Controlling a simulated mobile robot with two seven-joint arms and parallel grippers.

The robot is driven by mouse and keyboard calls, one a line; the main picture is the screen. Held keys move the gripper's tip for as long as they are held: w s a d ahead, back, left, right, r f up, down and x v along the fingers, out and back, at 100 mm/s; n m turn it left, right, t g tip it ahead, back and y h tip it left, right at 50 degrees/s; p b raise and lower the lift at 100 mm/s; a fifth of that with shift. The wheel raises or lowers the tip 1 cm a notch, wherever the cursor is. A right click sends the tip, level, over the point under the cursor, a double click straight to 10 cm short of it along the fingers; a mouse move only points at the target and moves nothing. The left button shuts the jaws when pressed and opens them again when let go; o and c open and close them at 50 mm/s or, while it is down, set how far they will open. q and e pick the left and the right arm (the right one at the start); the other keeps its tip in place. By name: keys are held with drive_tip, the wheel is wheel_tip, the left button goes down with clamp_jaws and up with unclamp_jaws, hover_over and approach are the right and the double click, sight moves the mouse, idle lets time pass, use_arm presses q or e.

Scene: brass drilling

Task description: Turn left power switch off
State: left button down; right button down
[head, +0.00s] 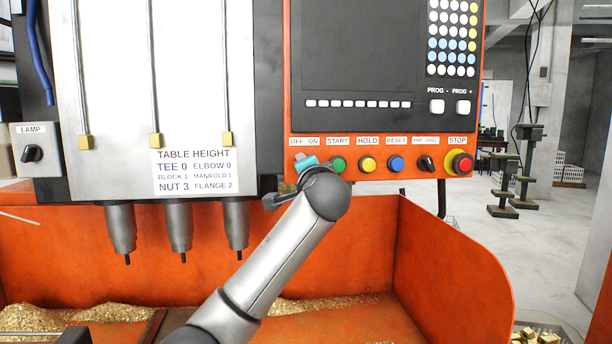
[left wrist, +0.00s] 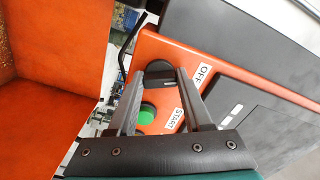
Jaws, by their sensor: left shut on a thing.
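The left power switch is the one under the OFF ON label (head: 304,141) at the left end of the orange control panel. In the head view my wrist covers it. My left gripper (head: 304,163) is at that spot, with only a teal part showing beside the wrist. In the left wrist view, my left gripper (left wrist: 158,75) has its two fingers closed in on a dark switch knob (left wrist: 158,80), just beside the green start button (left wrist: 147,114). The knob's exact turn cannot be told. My right gripper is in neither view.
Right of the switch sit the green (head: 338,164), yellow (head: 367,164) and blue (head: 396,164) buttons, a black tap/drill selector (head: 427,163) and a red stop button (head: 462,164). Three drill spindles (head: 178,230) hang at left above an orange tray (head: 450,262) with brass chips.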

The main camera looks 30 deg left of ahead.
use_arm(q)
drive_tip(key=shift+n, duration=0.5)
drive_tip(key=shift+c, duration=1.6)
unclamp_jaws()
drive_tip(key=shift+d, duration=0.1)
drive_tip(key=b+v, duration=0.3)
drive_tip(key=v, duration=1.2)
drive_tip(key=shift+s, duration=0.15)
